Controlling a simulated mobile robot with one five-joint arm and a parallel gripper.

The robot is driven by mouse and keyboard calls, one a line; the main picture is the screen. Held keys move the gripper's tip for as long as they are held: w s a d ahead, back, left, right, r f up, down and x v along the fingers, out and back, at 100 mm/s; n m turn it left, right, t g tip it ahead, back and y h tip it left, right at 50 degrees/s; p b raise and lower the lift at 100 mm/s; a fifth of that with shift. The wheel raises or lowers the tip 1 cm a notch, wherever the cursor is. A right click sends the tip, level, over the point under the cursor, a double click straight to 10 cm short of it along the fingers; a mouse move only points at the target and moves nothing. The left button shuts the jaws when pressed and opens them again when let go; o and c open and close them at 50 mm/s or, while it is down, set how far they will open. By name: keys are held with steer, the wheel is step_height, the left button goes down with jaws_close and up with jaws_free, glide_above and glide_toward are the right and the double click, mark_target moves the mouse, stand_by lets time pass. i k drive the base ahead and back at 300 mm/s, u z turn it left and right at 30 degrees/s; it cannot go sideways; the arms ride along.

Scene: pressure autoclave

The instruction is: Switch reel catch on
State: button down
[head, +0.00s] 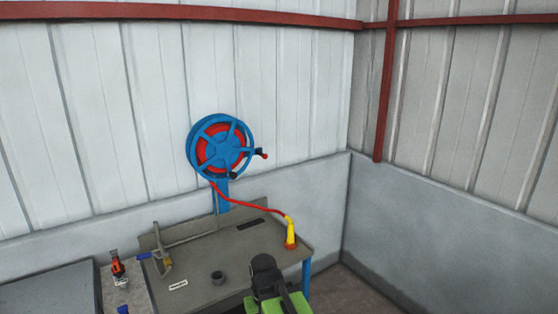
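A blue reel (220,147) with a red hose wound in it is mounted on a blue post behind the workbench. A handle with a dark and red end (262,154) sticks out on its right side. A small black knob (234,175) shows at its lower rim. I cannot tell which of these small parts is the catch, or its position. My arm, green and black, rises at the bottom of the view, well below and apart from the reel. Its dark end (266,275) is seen from behind, and no fingertips can be made out.
The red hose runs to a yellow nozzle (291,231) on the right of the grey workbench (212,253). A dark cup (217,277), a clamp-like tool (162,255) and a red-and-black tool (117,265) are in front and left. Corrugated walls close the corner behind.

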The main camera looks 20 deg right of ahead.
mark_target(264, 156)
steer(key=z, duration=0.85)
steer(key=i, duration=1.35)
steer(key=z, duration=0.65)
steer(key=k, duration=0.1)
steer(key=u, duration=2.65)
steer(key=i, duration=0.5)
steer(key=u, duration=0.2)
steer(key=k, duration=0.5)
steer(key=z, duration=0.1)
